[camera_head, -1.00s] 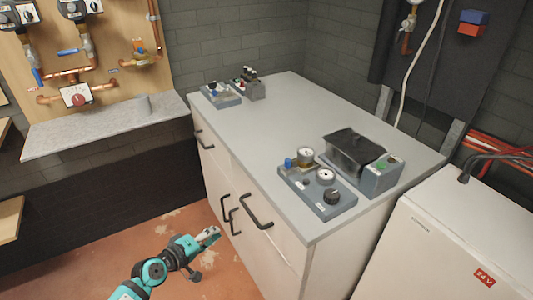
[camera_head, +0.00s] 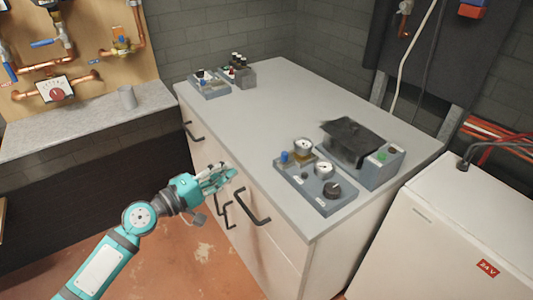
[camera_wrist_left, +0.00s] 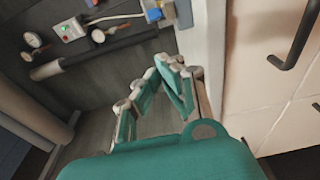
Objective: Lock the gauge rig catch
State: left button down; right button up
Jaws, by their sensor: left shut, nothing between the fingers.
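The gauge rig appears to be the grey-blue plate (camera_head: 316,196) on the cabinet top, with two round gauges, a blue-topped fitting and a black knob. Its catch is too small to make out. My left gripper (camera_head: 229,174) is shut and empty, in front of the cabinet's front face, left of the rig and apart from it. In the left wrist view my left gripper (camera_wrist_left: 164,72) shows its jointed fingers beside the pale cabinet front. My right gripper is out of view.
The cabinet (camera_head: 262,113) has black handles (camera_head: 253,206) near my left gripper. A box with a black cover (camera_head: 352,141) stands behind the rig. Small devices (camera_head: 209,84) stand at the far left corner. A white unit (camera_head: 455,235) stands at right. The middle top is clear.

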aim_at(288, 156)
pick_arm(q)
jog(key=p+x, duration=0.1)
jog(key=x, duration=0.8)
jog(key=shift+s+d+r+p, duration=0.1)
jog(key=shift+r+p, duration=0.05)
jog(key=shift+p, duration=0.15)
jog(key=shift+s+d+p, duration=0.1)
jog(key=shift+d+p, duration=0.55)
jog(key=shift+d, duration=1.05)
jog(key=shift+w+d, duration=0.2)
jog(key=shift+d, duration=0.3)
jog(key=shift+w+d, duration=0.2)
jog(key=shift+d, duration=0.3)
